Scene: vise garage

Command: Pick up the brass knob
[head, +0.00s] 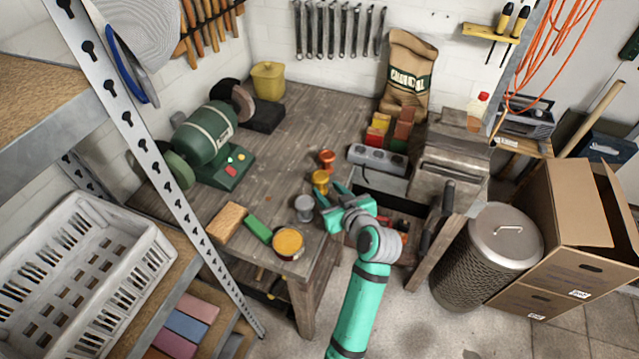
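The brass knob (320,181) stands on the wooden workbench, a yellow-gold knob with a rounded top. A copper-red knob (327,158) stands just behind it and a grey knob (303,206) stands in front of it to the left. My gripper (328,189) is low over the bench's front edge, right beside the brass knob on its near right side. Its teal fingers are spread apart and point toward the knob. Part of the knob's base is hard to make out near the fingers, and I cannot tell whether they touch it.
A round tin (288,242), a green block (258,229) and a tan block (227,221) lie at the bench's front left. A green bench grinder (207,137) stands at the left. A grey power strip (378,158) and a vise (452,165) are at the right. The bench's back middle is clear.

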